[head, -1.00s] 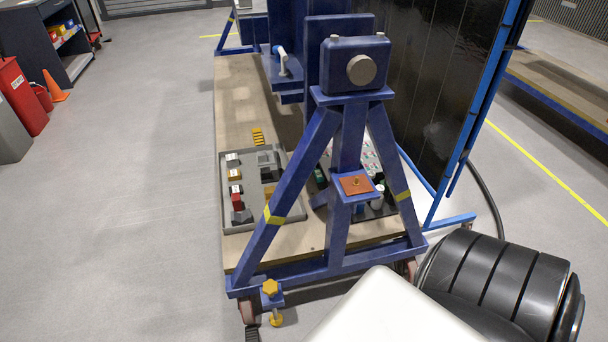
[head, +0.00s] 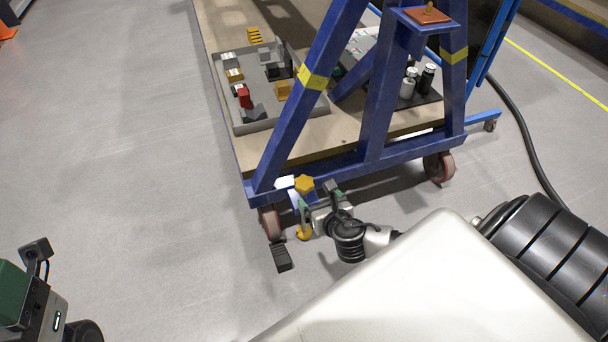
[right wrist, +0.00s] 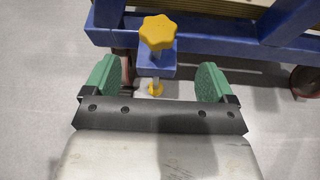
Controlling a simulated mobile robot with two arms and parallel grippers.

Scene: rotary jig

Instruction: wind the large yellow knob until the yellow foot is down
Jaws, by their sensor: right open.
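The large yellow knob (head: 304,184) is star-shaped and sits on top of a threaded spindle through a blue bracket at the stand's near corner. It also shows in the right wrist view (right wrist: 158,33). The yellow foot (head: 304,234) is below the bracket, also in the right wrist view (right wrist: 155,89); I cannot tell whether it touches the floor. My right gripper (right wrist: 157,78) is open and empty, its green fingers spread left and right of the knob's line, with the knob apart beyond them. My left gripper (head: 22,295) is cut off at the lower left; its jaw opening is unclear.
The blue stand (head: 370,150) has caster wheels (head: 438,166) and a black pedal beside the near left one. A grey tray (head: 238,95) of parts lies on the wooden deck. A black cable (head: 530,130) runs at right. The floor at left is clear.

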